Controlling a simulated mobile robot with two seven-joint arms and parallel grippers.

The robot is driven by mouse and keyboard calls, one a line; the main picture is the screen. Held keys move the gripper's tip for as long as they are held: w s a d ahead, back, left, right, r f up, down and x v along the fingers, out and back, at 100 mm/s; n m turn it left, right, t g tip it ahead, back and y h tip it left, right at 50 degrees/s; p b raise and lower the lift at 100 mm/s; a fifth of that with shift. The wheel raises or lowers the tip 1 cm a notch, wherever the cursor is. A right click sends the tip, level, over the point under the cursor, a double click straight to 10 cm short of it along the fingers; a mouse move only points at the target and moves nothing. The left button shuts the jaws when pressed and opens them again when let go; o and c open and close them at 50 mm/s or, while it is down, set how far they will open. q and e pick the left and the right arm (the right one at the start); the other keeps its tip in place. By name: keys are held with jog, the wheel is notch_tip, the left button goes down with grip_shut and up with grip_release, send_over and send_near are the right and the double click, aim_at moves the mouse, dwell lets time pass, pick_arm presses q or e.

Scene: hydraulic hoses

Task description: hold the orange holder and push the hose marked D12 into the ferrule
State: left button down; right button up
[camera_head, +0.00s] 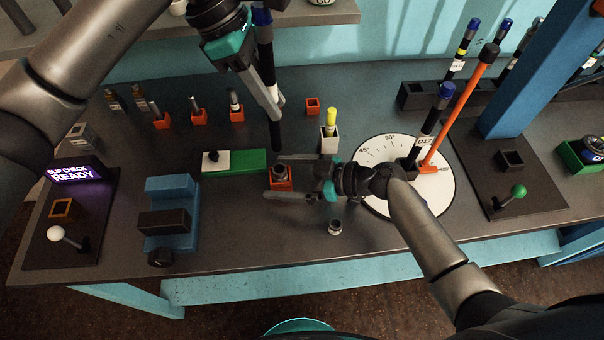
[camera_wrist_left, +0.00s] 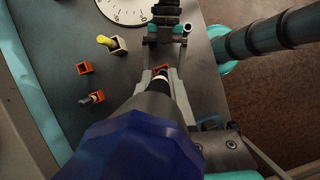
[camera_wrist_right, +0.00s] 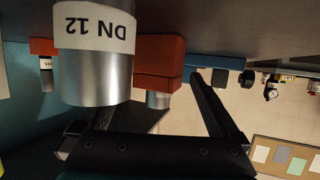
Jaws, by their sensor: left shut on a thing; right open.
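My left gripper (camera_head: 270,108) is shut on a dark hose (camera_head: 264,50) with a blue cap, held roughly upright. The hose's lower end is above the orange holder (camera_head: 280,183); any label on it is unreadable. The blue cap fills the lower left wrist view (camera_wrist_left: 130,150). The orange holder carries a metal ferrule (camera_head: 281,168). My right gripper (camera_head: 274,177) is open, with one finger on each side of the holder. In the right wrist view the holder (camera_wrist_right: 160,55) lies beyond a close silver cylinder (camera_wrist_right: 95,75) labelled DN 12.
A loose metal ferrule (camera_head: 335,228) stands near the front edge. A green block (camera_head: 240,161) and blue vise (camera_head: 170,215) lie left. Behind are several small orange holders (camera_head: 237,115) and a yellow-capped piece (camera_head: 331,118). A labelled hose (camera_head: 440,105) and orange rod (camera_head: 460,105) stand on the dial.

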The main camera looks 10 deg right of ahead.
aim_at(276, 141)
jog(key=shift+w+a+f, duration=0.15)
jog(key=shift+a, duration=0.25)
jog(key=c, duration=1.3)
pick_arm(q)
jog(key=shift+f, duration=5.1)
